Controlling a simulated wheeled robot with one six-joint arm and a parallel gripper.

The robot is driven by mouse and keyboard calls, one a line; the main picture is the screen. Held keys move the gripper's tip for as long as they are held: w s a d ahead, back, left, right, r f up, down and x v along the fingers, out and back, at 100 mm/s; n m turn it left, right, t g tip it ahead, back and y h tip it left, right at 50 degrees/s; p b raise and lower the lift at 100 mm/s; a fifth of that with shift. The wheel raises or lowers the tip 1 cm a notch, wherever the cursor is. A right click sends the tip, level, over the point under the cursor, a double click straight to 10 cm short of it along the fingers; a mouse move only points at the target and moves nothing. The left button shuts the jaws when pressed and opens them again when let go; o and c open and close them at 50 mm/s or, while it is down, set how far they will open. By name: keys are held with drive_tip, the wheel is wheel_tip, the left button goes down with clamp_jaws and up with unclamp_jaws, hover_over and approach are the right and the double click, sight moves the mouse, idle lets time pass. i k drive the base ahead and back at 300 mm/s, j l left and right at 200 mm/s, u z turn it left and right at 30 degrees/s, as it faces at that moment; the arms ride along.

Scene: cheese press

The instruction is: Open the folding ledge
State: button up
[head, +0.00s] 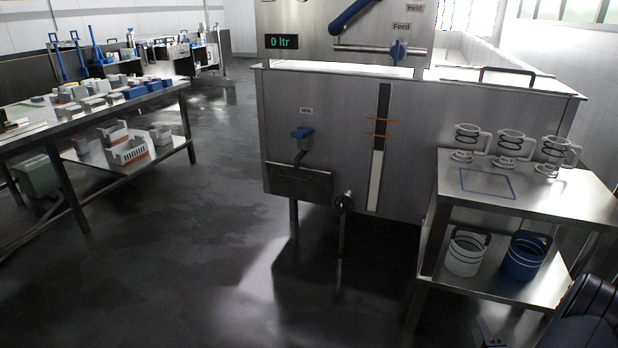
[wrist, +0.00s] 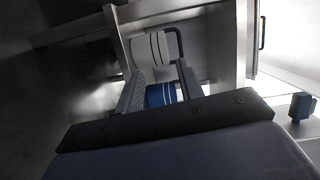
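The folding ledge (head: 298,181) appears to be the flat metal panel on the vat's front, below the blue-handled milk tap (head: 302,134). It hangs down flat against the vat (head: 335,150), with a dark slot or grip near its top. My gripper (wrist: 160,75) shows in the wrist view with its two fingers apart and nothing visible between them. Buckets show behind the fingers. In the head view a dark part of my arm shows at the lower right, far from the ledge. I cannot make out the ledge in the wrist view.
A steel side table (head: 540,192) stands right of the vat with several glass jugs on top. A white bucket (head: 464,254) and a blue bucket (head: 524,257) are on its lower shelf. The floor in front is clear.

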sight(307, 184)
drive_tip(key=i+j, duration=0.4)
drive_tip(key=i+j+u, duration=0.1)
drive_tip(key=i+j, duration=0.3)
drive_tip(key=i, duration=0.15)
drive_tip(key=i+j, duration=0.35)
drive_tip(key=i, duration=0.15)
drive_tip(key=i+j+u, duration=0.1)
drive_tip(key=i+j, duration=0.25)
drive_tip(key=i, duration=0.15)
drive_tip(key=i+j, duration=0.35)
drive_tip(key=i, duration=0.15)
drive_tip(key=u, duration=0.05)
